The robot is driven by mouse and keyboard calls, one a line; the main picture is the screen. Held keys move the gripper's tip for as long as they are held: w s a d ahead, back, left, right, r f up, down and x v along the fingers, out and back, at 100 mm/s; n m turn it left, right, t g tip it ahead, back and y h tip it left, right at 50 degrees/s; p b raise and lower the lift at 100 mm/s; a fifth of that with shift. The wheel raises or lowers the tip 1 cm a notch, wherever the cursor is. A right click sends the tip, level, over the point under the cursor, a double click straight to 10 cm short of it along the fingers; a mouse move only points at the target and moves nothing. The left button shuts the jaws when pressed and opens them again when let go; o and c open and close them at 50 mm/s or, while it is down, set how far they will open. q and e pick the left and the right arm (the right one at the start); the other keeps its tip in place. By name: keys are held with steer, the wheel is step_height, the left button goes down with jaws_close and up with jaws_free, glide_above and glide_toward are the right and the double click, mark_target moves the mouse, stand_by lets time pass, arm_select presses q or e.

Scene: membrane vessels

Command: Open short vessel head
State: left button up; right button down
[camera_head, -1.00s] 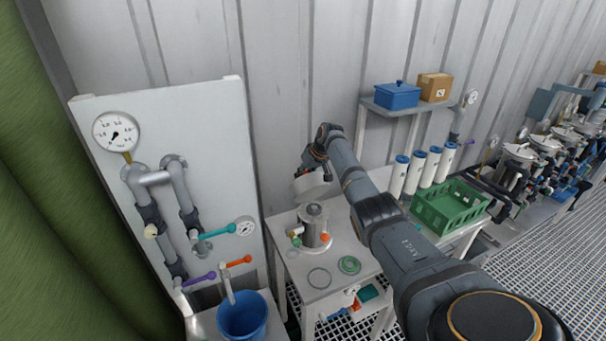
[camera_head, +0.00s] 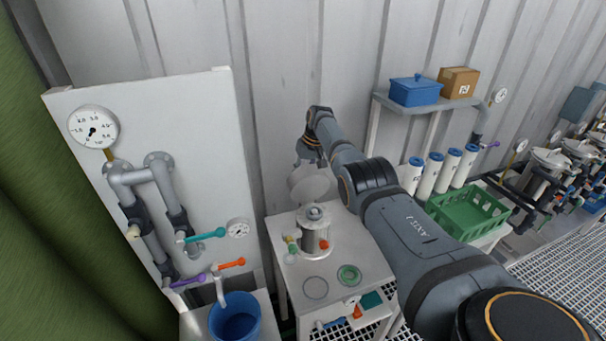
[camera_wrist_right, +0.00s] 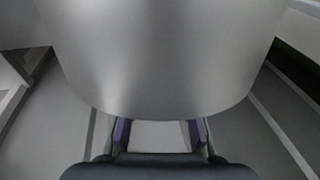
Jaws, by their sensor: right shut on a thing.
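The short vessel (camera_head: 315,236) stands upright on the small white table, with a round fitting on top and small coloured valves at its left and front. Its round grey head (camera_head: 310,184) is off the body and held behind and above it, tilted with its flat face toward the camera. My right gripper (camera_head: 310,160) is shut on the head's edge from behind; its fingertips are mostly hidden in the head view. In the right wrist view the grey metal head (camera_wrist_right: 165,55) fills the upper middle, in front of the purple-padded fingers (camera_wrist_right: 160,134). My left gripper is not in view.
A green ring (camera_head: 349,275) and a thin grey ring (camera_head: 315,288) lie at the table's front. A green crate (camera_head: 470,212) and several white cylinders with blue caps stand to the right. A panel with pipes and a blue bucket (camera_head: 235,318) are at left.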

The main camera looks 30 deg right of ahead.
steer(key=shift+w+d+r, duration=0.15)
steer(key=shift+w+r, duration=0.1)
steer(key=shift+r, duration=0.2)
steer(key=c, duration=1.3)
jaws_free()
steer(key=shift+o, duration=1.2)
steer(key=shift+f, duration=0.1)
steer(key=shift+s+f, duration=0.1)
steer(key=shift+s, duration=0.05)
steer(key=v, duration=1.2)
steer(key=shift+s, duration=0.1)
steer(key=shift+f, duration=0.15)
